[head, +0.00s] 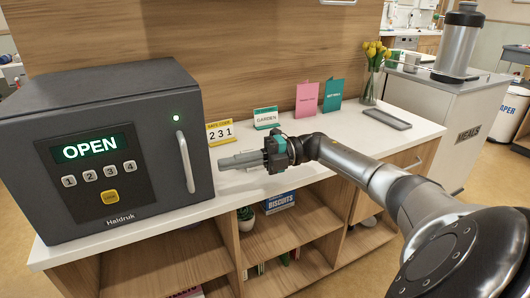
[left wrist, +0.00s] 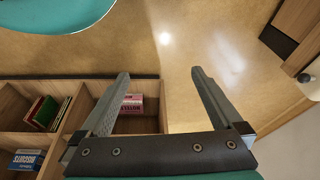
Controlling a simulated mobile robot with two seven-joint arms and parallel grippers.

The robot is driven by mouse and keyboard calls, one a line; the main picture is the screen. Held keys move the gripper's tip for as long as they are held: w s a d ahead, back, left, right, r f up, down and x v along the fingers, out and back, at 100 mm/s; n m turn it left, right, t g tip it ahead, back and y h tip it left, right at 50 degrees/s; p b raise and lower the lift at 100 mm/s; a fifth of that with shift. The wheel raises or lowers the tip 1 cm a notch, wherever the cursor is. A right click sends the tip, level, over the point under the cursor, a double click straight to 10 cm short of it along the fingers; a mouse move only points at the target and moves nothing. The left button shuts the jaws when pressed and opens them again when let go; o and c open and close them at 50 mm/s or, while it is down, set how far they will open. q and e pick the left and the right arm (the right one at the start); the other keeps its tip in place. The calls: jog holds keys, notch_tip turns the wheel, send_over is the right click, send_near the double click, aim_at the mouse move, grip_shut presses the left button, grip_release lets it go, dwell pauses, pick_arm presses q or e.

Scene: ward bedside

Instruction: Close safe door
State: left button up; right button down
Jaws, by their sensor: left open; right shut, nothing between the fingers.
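The dark grey safe (head: 130,80) stands on the white counter at the left of the head view. Its front door (head: 150,195) looks flush or nearly flush with the body; I cannot tell whether it is fully shut. The display (head: 90,148) reads OPEN and a small green light glows above the silver handle (head: 184,160). My right gripper (head: 222,163) is shut and empty, its fingers pointing left at the safe's right edge, a little right of the handle. My left gripper (left wrist: 160,75) is open and empty above the floor and low shelves, outside the head view.
On the counter (head: 330,125) stand a yellow card reading 231 (head: 220,132), a GARDEN card (head: 266,118), pink (head: 306,98) and teal (head: 333,95) cards, a flower vase (head: 371,85) and a grey tray (head: 387,119). Open shelves (head: 280,230) lie below.

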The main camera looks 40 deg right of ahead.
pick_arm(q)
notch_tip(320, 180, up, 8)
jog(key=w+t+b, duration=0.1)
jog(key=w+b, duration=0.1)
jog(key=b, duration=0.1)
jog(key=shift+w+f+b, duration=0.15)
jog(key=shift+f+b, duration=0.1)
jog(key=shift+b, duration=0.1)
pick_arm(e)
jog(key=d, duration=0.8)
jog(key=shift+w+d+f, duration=0.15)
jog(key=shift+w+f, duration=0.2)
jog(key=shift+w, duration=0.1)
pick_arm(q)
jog(key=shift+d, duration=0.1)
